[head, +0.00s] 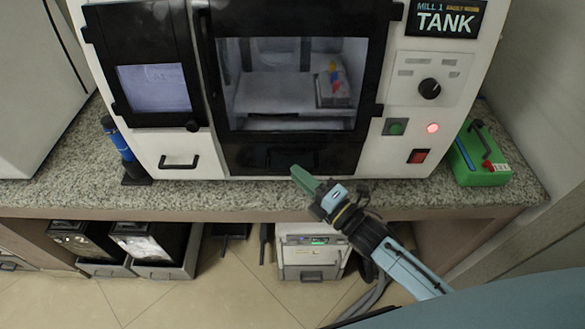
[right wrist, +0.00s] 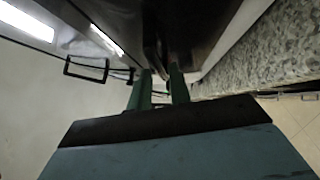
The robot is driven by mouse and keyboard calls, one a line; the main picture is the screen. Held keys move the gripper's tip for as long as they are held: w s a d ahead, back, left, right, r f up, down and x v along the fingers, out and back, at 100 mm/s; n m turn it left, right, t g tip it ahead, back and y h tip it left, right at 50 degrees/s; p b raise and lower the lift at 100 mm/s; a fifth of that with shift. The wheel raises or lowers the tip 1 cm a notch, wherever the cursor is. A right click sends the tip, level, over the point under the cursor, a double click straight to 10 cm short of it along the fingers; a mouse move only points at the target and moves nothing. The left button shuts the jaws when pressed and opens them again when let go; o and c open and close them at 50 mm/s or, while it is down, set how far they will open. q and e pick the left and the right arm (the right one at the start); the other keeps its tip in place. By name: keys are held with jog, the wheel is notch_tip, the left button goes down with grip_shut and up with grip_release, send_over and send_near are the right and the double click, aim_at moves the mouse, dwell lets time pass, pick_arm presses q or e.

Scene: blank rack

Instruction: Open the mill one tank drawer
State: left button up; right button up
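The mill (head: 385,150) is a white machine with a black front and a sign reading "MILL 1 TANK" (head: 445,20). Below its window is a black lower panel with a dark recess (head: 290,158), which looks like the tank drawer front; it appears closed. My right gripper (head: 303,180) is just in front of this panel's lower edge. In the right wrist view its two green fingers (right wrist: 160,72) stand apart, with a gap between them, pointing at the dark front. Whether they touch it is hard to tell. My left gripper is out of view.
A small black handle (head: 179,162) is on the mill's lower left; it also shows in the right wrist view (right wrist: 87,68). The granite counter (head: 230,197) runs below. Bins and a white box (head: 311,256) are beneath.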

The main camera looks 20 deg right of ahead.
jog(key=shift+x, duration=1.5)
grip_shut()
